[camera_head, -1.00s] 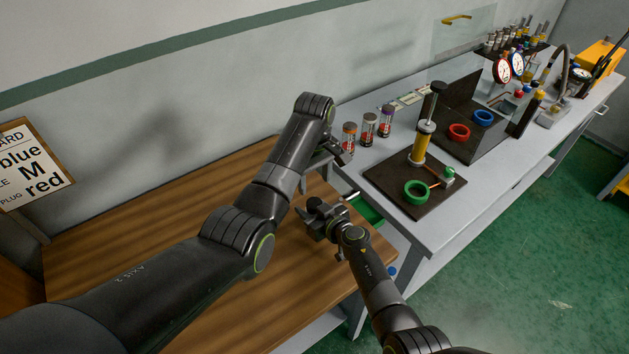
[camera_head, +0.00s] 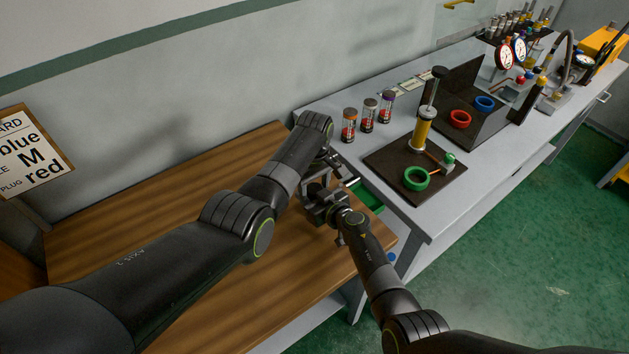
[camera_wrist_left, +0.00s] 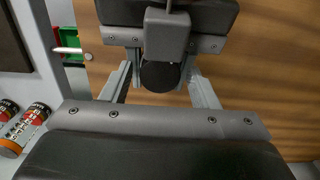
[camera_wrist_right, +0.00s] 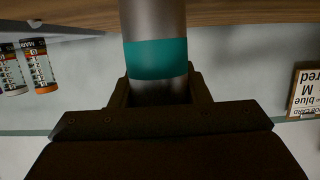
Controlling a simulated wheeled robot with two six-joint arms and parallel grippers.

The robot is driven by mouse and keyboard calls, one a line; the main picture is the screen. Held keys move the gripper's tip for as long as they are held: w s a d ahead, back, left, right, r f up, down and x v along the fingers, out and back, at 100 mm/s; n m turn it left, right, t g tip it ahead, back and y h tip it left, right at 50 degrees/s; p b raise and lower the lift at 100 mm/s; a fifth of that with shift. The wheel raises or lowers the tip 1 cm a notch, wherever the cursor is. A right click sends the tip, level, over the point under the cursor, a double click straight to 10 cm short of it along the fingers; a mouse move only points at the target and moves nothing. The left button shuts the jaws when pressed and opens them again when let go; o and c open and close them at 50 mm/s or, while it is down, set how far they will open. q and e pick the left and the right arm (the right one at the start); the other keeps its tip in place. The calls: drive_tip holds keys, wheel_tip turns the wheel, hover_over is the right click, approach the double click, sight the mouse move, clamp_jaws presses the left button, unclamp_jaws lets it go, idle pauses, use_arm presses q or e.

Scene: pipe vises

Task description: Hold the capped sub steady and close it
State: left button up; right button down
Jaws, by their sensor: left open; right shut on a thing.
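My right gripper (camera_wrist_right: 157,90) is shut on the sub (camera_wrist_right: 154,20), a grey metal cylinder with a teal band, in the right wrist view. In the left wrist view, a dark round end (camera_wrist_left: 160,76), apparently the sub's capped end, lies between the spread fingers of my left gripper (camera_wrist_left: 160,88). Gaps show on both sides, so the left gripper is open. In the head view, my left gripper (camera_head: 325,172) is just above my right gripper (camera_head: 324,206), over the wooden table's right end. The arms mostly hide the sub there.
The wooden table (camera_head: 190,185) is clear to the left. A green tray (camera_head: 369,196) is at its right. The grey bench (camera_head: 440,215) carries capped jars (camera_head: 369,115), a dark board (camera_head: 385,165) with a green ring (camera_head: 416,179), and a yellow post (camera_head: 420,132).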

use_arm(q)
drive_tip(key=c, duration=1)
drive_tip(key=shift+m, duration=1.6)
drive_tip(key=o, duration=1.1)
drive_tip(key=shift+r, duration=2.3)
